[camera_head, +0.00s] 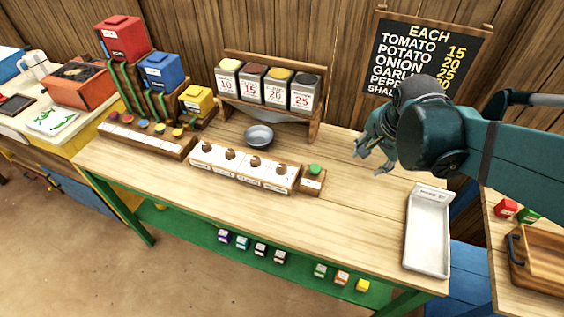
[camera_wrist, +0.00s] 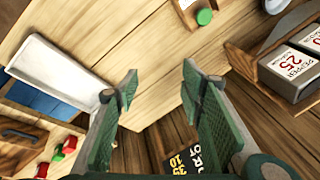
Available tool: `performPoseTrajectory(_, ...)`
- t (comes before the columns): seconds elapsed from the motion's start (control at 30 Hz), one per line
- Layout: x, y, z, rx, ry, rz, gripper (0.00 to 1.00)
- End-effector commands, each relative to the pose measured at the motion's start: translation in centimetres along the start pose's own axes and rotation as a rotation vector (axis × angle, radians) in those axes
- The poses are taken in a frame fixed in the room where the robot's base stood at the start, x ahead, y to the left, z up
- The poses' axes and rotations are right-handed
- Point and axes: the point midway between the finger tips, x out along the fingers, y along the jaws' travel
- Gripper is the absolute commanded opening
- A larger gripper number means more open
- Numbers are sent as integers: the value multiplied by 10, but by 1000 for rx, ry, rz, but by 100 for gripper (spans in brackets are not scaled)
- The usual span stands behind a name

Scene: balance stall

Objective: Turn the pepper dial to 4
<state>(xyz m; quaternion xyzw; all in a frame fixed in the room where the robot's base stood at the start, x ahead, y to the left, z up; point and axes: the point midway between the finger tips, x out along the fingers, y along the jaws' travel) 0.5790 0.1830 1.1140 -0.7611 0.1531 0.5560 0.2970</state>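A white panel (camera_head: 243,173) on the table carries a row of several brown knobs. The rightmost knob (camera_head: 281,169) stands below the rightmost spice container; the panel's labels and dial settings are too small to read. The pepper container (camera_head: 303,92), marked 25, is at the right end of the rack and also shows in the wrist view (camera_wrist: 292,70). My gripper (camera_head: 371,146) is above the table's right part, to the right of the panel and apart from it. In the wrist view my gripper (camera_wrist: 160,78) is open, with nothing between its fingers.
A small block with a green button (camera_head: 315,169) stands right of the panel. A grey bowl (camera_head: 259,136) sits under the rack (camera_head: 269,113). A white tray (camera_head: 427,232) lies at the table's right end. The table's front middle is clear.

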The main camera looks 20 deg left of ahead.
Motion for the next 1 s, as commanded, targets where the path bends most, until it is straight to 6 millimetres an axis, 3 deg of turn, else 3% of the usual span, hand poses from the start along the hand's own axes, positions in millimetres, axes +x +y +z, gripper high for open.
performPoseTrajectory(0.47,28,-76,31,213,-59,65,39)
performPoseTrajectory(1.0,74,-148,88,453,-89,161,39)
